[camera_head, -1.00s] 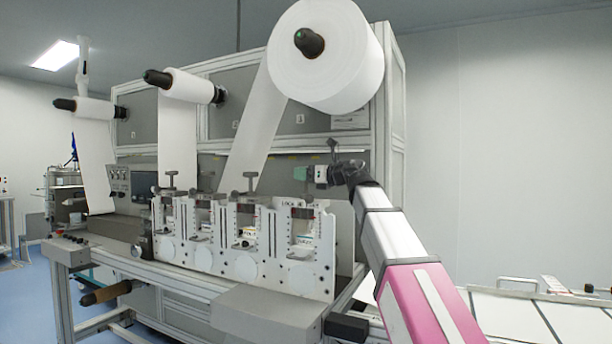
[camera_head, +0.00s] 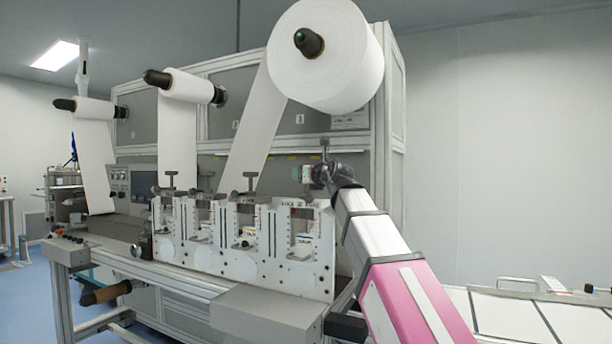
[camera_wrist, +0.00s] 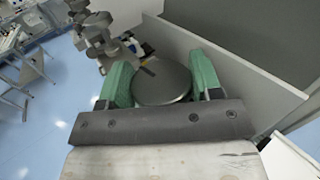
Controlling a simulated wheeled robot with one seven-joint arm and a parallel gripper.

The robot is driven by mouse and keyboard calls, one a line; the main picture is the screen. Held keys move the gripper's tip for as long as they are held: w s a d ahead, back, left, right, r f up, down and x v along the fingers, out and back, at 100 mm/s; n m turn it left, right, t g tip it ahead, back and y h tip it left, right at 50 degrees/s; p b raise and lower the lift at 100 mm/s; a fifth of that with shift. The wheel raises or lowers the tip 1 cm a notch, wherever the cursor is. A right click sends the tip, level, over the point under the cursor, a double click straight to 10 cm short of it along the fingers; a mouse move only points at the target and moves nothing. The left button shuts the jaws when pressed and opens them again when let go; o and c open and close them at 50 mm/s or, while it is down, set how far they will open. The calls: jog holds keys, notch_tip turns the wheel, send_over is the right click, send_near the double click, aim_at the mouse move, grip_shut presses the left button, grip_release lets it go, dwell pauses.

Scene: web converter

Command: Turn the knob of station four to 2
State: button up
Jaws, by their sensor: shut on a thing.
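The knob of station four (camera_wrist: 165,88) is a round dark grey disc with a small bar-like mark at its upper left, seen from above in the wrist view. My gripper (camera_wrist: 161,80) has a green finger on each side of the disc and is shut on it. In the head view, my gripper (camera_head: 307,174) is above the rightmost station (camera_head: 304,240) of the white-plated row. The knob is not clear there behind my wrist. I cannot read any number at the knob.
T-shaped knobs (camera_head: 251,182) stand on the other stations to the left. A grey cabinet panel (camera_head: 290,123) rises behind, with large white rolls (camera_head: 345,60) above. In the wrist view, a light panel edge (camera_wrist: 225,65) runs close beside the right finger.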

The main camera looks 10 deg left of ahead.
jog(key=shift+f, duration=0.1)
dwell(0.3)
jog(key=o, duration=0.9)
jog(key=shift+s, duration=0.1)
jog(key=v, duration=1)
jog(key=shift+s+d, duration=0.25)
